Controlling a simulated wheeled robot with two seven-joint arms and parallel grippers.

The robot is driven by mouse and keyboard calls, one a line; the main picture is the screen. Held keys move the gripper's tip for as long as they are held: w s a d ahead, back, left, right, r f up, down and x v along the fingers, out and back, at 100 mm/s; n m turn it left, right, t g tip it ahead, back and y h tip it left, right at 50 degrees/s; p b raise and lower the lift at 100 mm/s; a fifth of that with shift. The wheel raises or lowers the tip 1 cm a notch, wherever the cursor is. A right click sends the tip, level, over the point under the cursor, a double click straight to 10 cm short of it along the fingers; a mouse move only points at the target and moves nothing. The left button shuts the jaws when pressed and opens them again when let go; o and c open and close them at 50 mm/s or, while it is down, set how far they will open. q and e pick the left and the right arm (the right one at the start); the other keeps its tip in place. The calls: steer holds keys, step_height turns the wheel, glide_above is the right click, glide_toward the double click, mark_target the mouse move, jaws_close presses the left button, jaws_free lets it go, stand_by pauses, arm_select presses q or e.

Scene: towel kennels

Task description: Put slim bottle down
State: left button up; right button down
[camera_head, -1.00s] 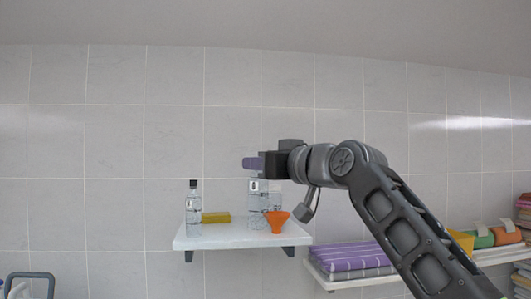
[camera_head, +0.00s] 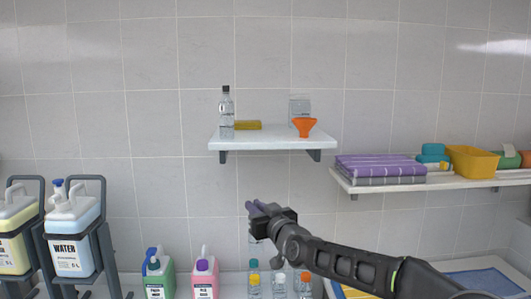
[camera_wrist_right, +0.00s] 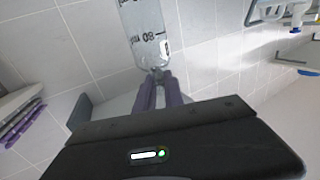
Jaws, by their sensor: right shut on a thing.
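My right gripper (camera_head: 257,208) is below the small wall shelf, in front of the tiles. It is shut on a clear slim bottle (camera_head: 257,246), which hangs below the jaws and is partly hidden by them. In the right wrist view the purple fingertips (camera_wrist_right: 163,82) meet one end of this bottle (camera_wrist_right: 144,32), which has black markings. The bottle appears to be above the lower surface; whether it touches anything is not clear. My left gripper is not in view.
The wall shelf (camera_head: 265,143) holds another clear bottle (camera_head: 226,112), a yellow block (camera_head: 247,125), a clear container (camera_head: 299,104) and an orange funnel (camera_head: 305,127).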

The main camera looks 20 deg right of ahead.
steer(key=s+a+f+h+b, duration=0.1)
steer(key=s+f, duration=0.2)
steer(key=f, duration=0.6)
steer(key=s+a+f, duration=0.1)
steer(key=s+f, duration=0.1)
steer(key=f, duration=0.8)
steer(key=s+a+f+m+h, duration=0.1)
steer(key=s+f, duration=0.9)
steer(key=shift+s+a+m+h+b, duration=0.15)
steer(key=shift+s+m+h+b, duration=0.05)
steer(key=shift+m+h+b, duration=0.2)
steer(key=shift+r, duration=0.1)
